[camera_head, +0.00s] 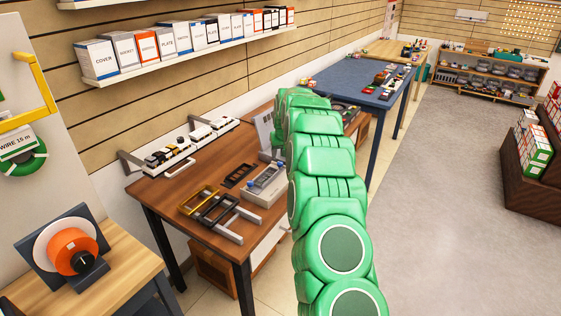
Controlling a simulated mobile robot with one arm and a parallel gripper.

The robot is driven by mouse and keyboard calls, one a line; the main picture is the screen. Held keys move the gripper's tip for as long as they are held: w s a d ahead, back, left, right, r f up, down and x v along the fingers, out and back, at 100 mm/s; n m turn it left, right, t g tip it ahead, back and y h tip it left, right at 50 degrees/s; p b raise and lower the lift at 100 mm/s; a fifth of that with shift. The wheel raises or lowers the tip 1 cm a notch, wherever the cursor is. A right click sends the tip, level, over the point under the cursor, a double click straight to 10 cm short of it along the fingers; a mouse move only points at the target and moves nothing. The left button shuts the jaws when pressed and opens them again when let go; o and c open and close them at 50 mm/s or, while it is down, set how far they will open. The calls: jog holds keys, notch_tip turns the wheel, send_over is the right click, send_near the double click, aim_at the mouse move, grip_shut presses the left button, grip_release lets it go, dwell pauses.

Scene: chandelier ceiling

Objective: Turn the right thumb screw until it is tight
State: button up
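My green arm (325,180) reaches up through the middle of the picture and over the brown wooden table (165,190). My gripper is not visible; the arm hides its far end. I cannot make out the right thumb screw for certain. A grey box-shaped fixture (262,194) with a dark top and small bluish parts stands on the table, left of my arm. A taller light grey panel (265,131) stands behind it, partly hidden by my arm.
Dark and brass-coloured frames (222,214) lie at the table's front. A wall rail (182,166) holds small parts. An orange spool (72,250) stands on a side table at lower left. A blue table (345,75) is behind. The grey floor (440,200) at right is clear.

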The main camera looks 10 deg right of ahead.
aim_at(280, 163)
jog(key=shift+x, duration=3.05)
grip_shut()
